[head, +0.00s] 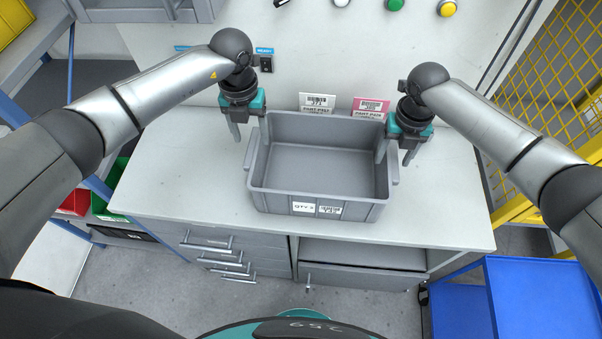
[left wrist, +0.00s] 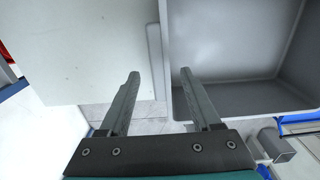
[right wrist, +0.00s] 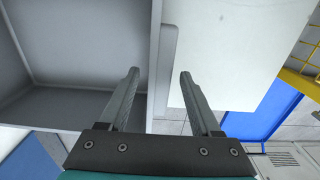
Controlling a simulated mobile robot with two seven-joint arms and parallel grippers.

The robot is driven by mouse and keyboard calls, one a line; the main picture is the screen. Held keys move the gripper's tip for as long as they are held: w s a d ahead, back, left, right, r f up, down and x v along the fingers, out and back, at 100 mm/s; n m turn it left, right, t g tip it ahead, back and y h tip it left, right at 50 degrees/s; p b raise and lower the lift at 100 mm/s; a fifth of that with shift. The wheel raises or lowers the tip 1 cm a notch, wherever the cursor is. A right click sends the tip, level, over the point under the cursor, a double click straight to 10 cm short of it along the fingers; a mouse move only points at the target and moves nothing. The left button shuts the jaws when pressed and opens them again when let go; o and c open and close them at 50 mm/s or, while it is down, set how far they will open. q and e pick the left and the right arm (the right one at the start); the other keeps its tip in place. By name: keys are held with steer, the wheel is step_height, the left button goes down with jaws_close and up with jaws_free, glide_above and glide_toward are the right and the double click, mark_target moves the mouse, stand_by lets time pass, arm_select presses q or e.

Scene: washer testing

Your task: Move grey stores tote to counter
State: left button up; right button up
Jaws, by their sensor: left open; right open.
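The grey stores tote (head: 320,207) stands upright on the white counter (head: 170,185), and its open inside looks empty. It also shows in the left wrist view (left wrist: 225,45) and the right wrist view (right wrist: 85,45). My left gripper (head: 250,134) is open at the tote's left side, with the side rim between its fingers in the left wrist view (left wrist: 160,75). My right gripper (head: 393,158) is open at the right side, one finger over the inside and one outside (right wrist: 157,75). Whether the fingers touch the rim is unclear.
Two label cards, one white (head: 317,102) and one pink (head: 370,107), stand behind the tote. Coloured buttons (head: 446,8) sit on the back panel. A yellow mesh fence (head: 560,70) and a blue cart (head: 515,295) are at the right. Counter is clear left and right of the tote.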

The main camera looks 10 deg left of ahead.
steer(key=shift+r, duration=0.2)
arm_select(q)
step_height(320, 180, up, 8)
steer(key=shift+f, duration=0.25)
arm_select(e)
step_height(320, 180, up, 12)
steer(key=shift+f, duration=0.15)
stand_by(0.4)
